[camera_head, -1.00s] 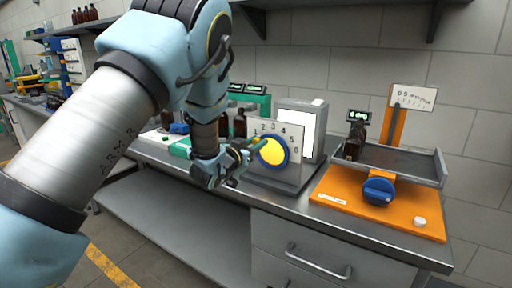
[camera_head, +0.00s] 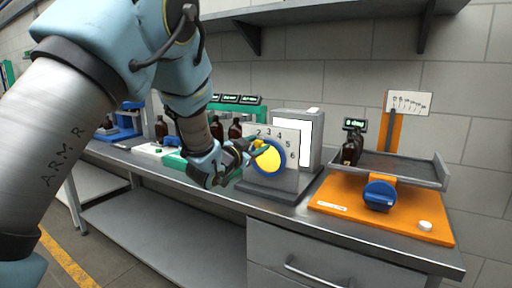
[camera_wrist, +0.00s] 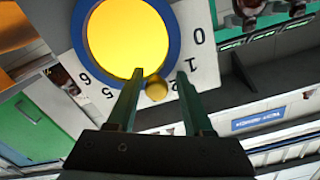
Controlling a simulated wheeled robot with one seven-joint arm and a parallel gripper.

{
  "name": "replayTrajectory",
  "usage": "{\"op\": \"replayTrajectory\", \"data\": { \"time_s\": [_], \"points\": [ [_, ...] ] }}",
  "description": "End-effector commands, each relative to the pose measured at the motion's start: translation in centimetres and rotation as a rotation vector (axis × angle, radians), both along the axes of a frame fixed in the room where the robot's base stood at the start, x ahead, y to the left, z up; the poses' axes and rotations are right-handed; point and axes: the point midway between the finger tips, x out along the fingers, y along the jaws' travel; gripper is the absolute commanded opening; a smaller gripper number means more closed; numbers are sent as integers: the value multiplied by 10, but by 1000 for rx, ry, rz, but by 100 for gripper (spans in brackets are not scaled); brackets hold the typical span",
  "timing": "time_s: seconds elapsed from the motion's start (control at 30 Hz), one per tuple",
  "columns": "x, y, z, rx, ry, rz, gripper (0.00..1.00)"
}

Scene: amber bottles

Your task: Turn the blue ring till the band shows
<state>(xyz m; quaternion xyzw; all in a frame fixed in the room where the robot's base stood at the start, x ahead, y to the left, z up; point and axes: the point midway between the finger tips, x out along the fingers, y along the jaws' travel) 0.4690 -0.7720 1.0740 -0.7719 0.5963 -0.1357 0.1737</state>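The blue ring (camera_head: 285,165) surrounds a plain yellow disc (camera_head: 269,159) on a grey upright stand. A white plate with numbers (camera_head: 289,137) is behind it. In the wrist view the ring (camera_wrist: 174,35) and yellow disc (camera_wrist: 127,38) fill the top left. A small brass-coloured knob (camera_wrist: 156,88) sits at the ring's edge, near the plate's 2. My gripper (camera_wrist: 159,75) has its two green fingers apart, one on each side of the knob, with a gap visible on the right. No band is visible on the disc.
An orange base (camera_head: 340,195) with a blue knob (camera_head: 380,194) and a grey tray (camera_head: 405,168) stands to the right. An amber bottle (camera_head: 349,152) is at the tray's left end. More amber bottles (camera_head: 235,129) stand behind my gripper. A shelf (camera_head: 330,22) hangs above.

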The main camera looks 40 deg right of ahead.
Motion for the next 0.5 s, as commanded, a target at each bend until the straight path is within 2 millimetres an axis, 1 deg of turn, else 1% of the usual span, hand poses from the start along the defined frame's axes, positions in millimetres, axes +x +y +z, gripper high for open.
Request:
{"op": "replayTrajectory", "data": {
  "time_s": [0.03,0.1,0.13,0.37,0.5],
  "points": [
    [0,-1,5,-9,-2,-1,53],
    [0,-1,4,-8,-2,-1,61],
    [0,-1,4,-7,-2,0,62],
    [0,1,1,-3,-1,1,62],
    [-2,11,0,-3,-1,2,62]
  ]
}}
